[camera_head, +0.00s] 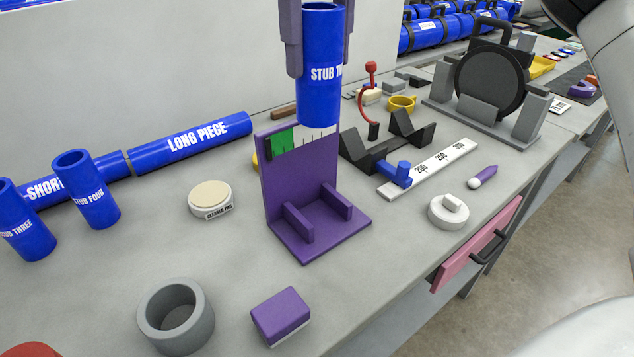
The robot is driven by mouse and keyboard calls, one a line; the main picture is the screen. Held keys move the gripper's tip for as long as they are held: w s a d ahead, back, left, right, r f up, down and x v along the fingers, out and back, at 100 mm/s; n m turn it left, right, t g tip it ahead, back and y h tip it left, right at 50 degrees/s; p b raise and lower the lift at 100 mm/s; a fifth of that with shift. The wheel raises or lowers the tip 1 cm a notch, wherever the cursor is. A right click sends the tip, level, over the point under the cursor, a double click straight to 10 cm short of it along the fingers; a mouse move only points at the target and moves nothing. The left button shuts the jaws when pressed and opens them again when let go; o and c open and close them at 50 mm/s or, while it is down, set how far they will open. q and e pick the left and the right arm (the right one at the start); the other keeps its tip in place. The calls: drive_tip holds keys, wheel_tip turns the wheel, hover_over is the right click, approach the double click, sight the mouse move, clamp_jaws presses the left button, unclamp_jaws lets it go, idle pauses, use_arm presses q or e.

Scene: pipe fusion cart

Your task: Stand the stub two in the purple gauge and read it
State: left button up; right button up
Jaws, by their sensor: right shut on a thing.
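The purple gauge (282,190) stands on the bench with an upright back plate, a foot with two low ribs, and a scale (284,143) with a green band and tick marks along its top. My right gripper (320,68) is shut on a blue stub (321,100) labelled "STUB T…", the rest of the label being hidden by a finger. The stub hangs upright, high above the gauge's foot, its lower end overlapping the scale in the picture. Whether it touches the plate I cannot tell. My left gripper is out of view.
A cleaner pad (210,198), grey ring (176,316) and purple-and-white block (280,315) surround the gauge. Black V-supports (413,135) and a ruler (430,168) lie right.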

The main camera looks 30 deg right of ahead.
sight(318, 103)
wheel_tip(318, 103, down, 8)
drive_tip(key=shift+f+b, duration=0.1)
drive_tip(key=shift+b, duration=1.1)
wheel_tip(318, 103, down, 13)
drive_tip(key=shift+r, duration=0.2)
drive_tip(key=shift+f, duration=0.1)
drive_tip(key=o, duration=1.2)
